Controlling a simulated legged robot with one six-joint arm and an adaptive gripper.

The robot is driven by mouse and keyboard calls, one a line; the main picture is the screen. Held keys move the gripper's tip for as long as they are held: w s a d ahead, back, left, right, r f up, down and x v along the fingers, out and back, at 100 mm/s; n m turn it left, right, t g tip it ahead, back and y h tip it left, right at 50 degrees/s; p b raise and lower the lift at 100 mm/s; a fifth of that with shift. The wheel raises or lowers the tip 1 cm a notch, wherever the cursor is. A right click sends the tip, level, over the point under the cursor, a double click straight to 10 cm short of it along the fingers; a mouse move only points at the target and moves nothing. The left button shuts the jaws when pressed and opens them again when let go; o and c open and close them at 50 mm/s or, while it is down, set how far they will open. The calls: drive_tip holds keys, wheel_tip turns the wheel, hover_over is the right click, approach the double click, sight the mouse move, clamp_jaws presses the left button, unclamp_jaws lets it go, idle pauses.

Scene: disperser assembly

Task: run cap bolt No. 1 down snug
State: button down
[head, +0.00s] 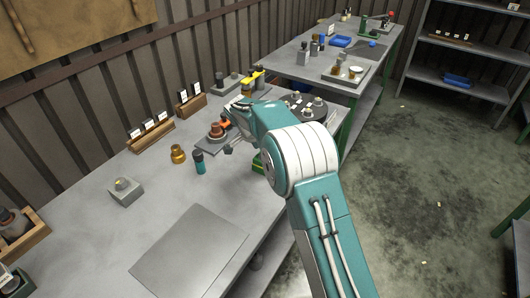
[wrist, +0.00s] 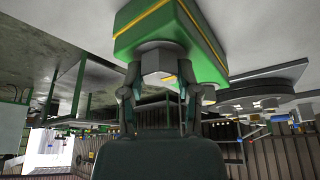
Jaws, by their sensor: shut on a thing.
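In the wrist view my gripper (wrist: 158,78) is shut, with one dark finger on each side of a grey faceted collar (wrist: 157,58). The collar joins a green box-shaped tool (wrist: 190,30) with a yellow stripe. In the head view, part of a green thing (head: 258,163) shows beside my arm near the bench edge; my fingers are mostly hidden there. A dark round assembly (head: 310,106) with several small parts sits beyond my arm; part of a grey disc (wrist: 265,88) shows right in the wrist view. I cannot make out cap bolt No. 1 in either view.
On the bench (head: 85,222) stand a teal bottle (head: 199,162), a brass part (head: 178,154), a grey block (head: 125,191) and a rust-brown part (head: 216,131). A flat grey plate (head: 190,255) lies in front. Wooden label racks (head: 151,133) line the wall.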

drive_tip(key=shift+a+f+m, duration=0.1)
drive_tip(key=shift+a+m, duration=0.1)
drive_tip(key=shift+m, duration=0.3)
drive_tip(key=shift+c, duration=1.6)
unclamp_jaws()
drive_tip(key=shift+a, duration=0.1)
drive_tip(key=shift+r, duration=0.2)
drive_tip(key=shift+r, duration=0.3)
drive_tip(key=v, duration=1.1)
drive_tip(key=shift+a, duration=0.3)
drive_tip(key=shift+w, duration=0.15)
